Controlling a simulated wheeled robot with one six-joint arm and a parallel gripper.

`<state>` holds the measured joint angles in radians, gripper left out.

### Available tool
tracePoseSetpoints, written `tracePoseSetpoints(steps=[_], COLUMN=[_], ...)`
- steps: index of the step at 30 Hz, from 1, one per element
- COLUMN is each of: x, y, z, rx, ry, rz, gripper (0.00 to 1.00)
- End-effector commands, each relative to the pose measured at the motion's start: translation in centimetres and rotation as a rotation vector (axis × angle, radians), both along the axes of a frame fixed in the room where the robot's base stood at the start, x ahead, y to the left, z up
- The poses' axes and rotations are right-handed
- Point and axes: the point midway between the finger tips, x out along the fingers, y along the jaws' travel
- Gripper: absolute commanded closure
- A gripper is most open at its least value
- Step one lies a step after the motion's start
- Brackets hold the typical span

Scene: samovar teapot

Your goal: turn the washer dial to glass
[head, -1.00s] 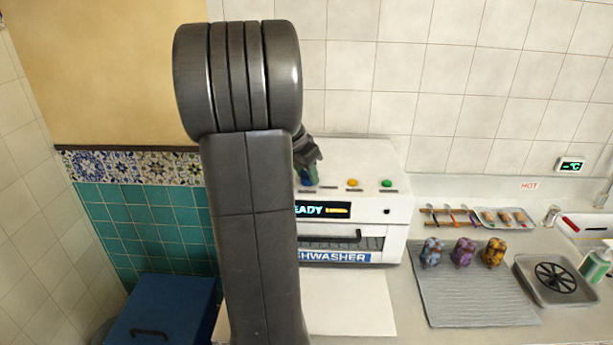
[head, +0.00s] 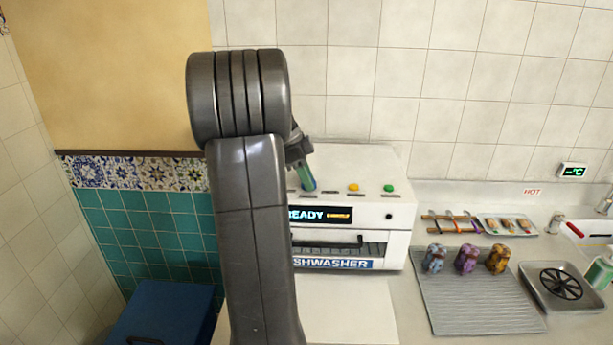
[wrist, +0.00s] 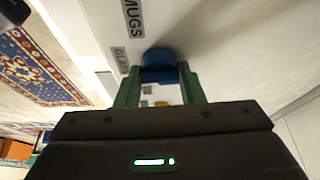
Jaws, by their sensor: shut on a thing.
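The white dishwasher (head: 365,165) stands on the counter behind my arm. Its front display reads READY with smaller orange text beside it. In the wrist view the blue dial (wrist: 158,60) sits between the two green fingers of my gripper (wrist: 158,76), which is shut on it. Labels reading MUGS and GLA, partly cut off, show beside the dial on the white panel. In the head view my gripper (head: 307,180) reaches down onto the machine's top left of the yellow button. My arm hides the machine's left part, and the dial's pointer direction cannot be told.
Yellow (head: 353,188) and green (head: 389,188) buttons stand on the machine's top, right of my gripper. A grey ribbed mat (head: 480,310) with several small figures lies on the counter to the right. A blue bin (head: 160,310) stands low at the left.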

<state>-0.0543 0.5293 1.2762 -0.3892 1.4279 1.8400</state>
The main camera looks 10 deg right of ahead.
Motion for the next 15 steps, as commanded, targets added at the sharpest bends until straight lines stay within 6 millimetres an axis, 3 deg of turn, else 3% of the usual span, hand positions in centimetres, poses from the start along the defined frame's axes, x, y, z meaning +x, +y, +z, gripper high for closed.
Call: tracePoseSetpoints(steps=[15], x=[0.06], y=[-0.04], z=[0.08], rx=[0.000], ry=[-0.002], rz=[-0.061], gripper=[0.88])
